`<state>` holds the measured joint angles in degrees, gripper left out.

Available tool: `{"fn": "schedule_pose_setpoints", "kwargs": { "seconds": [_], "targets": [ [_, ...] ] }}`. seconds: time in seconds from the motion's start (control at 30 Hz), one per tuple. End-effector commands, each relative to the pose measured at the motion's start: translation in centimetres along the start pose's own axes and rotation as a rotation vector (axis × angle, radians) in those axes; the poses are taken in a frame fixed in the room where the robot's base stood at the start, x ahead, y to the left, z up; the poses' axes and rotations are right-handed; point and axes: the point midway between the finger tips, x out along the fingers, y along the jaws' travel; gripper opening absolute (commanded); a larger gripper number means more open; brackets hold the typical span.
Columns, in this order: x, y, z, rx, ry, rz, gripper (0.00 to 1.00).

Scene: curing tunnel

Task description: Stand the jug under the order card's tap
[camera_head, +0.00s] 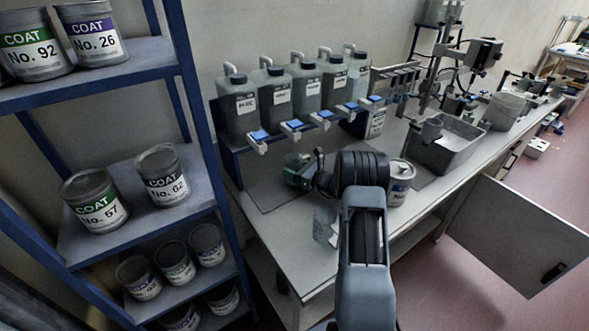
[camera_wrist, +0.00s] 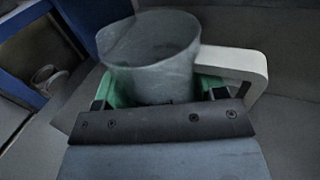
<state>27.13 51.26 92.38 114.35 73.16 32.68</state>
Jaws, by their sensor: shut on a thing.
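My gripper (camera_head: 297,168) is shut on the jug, low over the bench in front of the tap row. In the wrist view the jug (camera_wrist: 155,60) is grey, roughly upright, with an open rim and a pale handle (camera_wrist: 240,65) to the right. Green finger pads (camera_wrist: 208,85) press its sides. In the head view my gripper and arm mostly hide the jug. Several dark tanks (camera_head: 238,110) stand in a row on a blue rack, with pale taps below, such as the leftmost tap (camera_head: 260,144). Tank labels are too small to read. I cannot make out the order card.
A clear vessel (camera_head: 324,224) stands near the bench's front edge. A labelled can (camera_head: 400,185) and a grey basin (camera_head: 445,150) are to the right. A blue shelf rack (camera_head: 205,170) with coat cans stands close on the left. A cabinet door (camera_head: 520,235) hangs open.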

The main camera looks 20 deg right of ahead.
Motion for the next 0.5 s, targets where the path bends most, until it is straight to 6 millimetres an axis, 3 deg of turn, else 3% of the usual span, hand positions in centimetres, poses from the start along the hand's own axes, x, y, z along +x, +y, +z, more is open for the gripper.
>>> {"fn": "schedule_pose_setpoints", "kwargs": {
  "seconds": [0.13, 0.17, 0.4, 0.5],
  "targets": [
    [-0.01, 0.00, -0.47, 0.000, 0.000, 0.000, 0.41],
    [-0.01, 0.00, -0.30, 0.000, 0.000, 0.000, 0.67],
    [-0.02, 0.00, -0.27, 0.000, 0.001, 0.000, 0.90],
    [-0.03, 0.00, -0.27, 0.000, 0.001, 0.000, 0.90]
  ]
}}
